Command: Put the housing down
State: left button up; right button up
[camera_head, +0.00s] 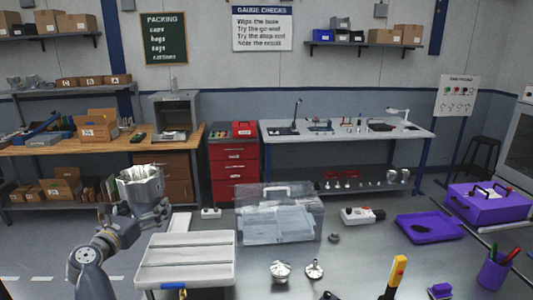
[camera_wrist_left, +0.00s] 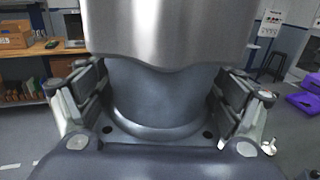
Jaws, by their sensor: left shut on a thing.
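My left gripper (camera_head: 148,208) is shut on a grey metal housing (camera_head: 140,183), a wide cup-like part with an uneven rim. It holds the housing in the air, in the picture just above and left of a pale flat case (camera_head: 186,258). In the left wrist view the housing (camera_wrist_left: 160,95) fills the space between the two fingers of the left gripper (camera_wrist_left: 163,100), which press on its sides. The housing's underside and any contact below it are hidden. My right gripper is in neither view.
The grey metal table (camera_head: 360,262) holds a clear lidded box (camera_head: 280,215), small metal parts (camera_head: 280,271), a white-and-black device (camera_head: 362,215), a purple tray (camera_head: 430,228), a purple toolbox (camera_head: 490,203) and a pen cup (camera_head: 493,272). Bare table shows around the middle. A wooden bench (camera_head: 60,149) stands behind.

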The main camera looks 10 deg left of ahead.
pick_arm(q)
jog(key=s+d+f+b, duration=0.4)
jog(key=s+d+f, duration=0.25)
jog(key=f, duration=0.25)
jog(key=s+d+f+b, duration=0.4)
jog(key=s+d+f, duration=0.2)
jog(key=s+f, duration=0.25)
jog(key=s+d+f+b, duration=0.2)
jog(key=s+d, duration=0.3)
jog(key=s, duration=0.3)
jog(key=s+d+f+y+b, duration=0.1)
jog(key=s+d+b, duration=0.3)
jog(key=s, duration=0.5)
jog(key=shift+d+f+n, duration=0.3)
jog(key=shift+d+f, duration=0.55)
jog(key=shift+d, duration=0.25)
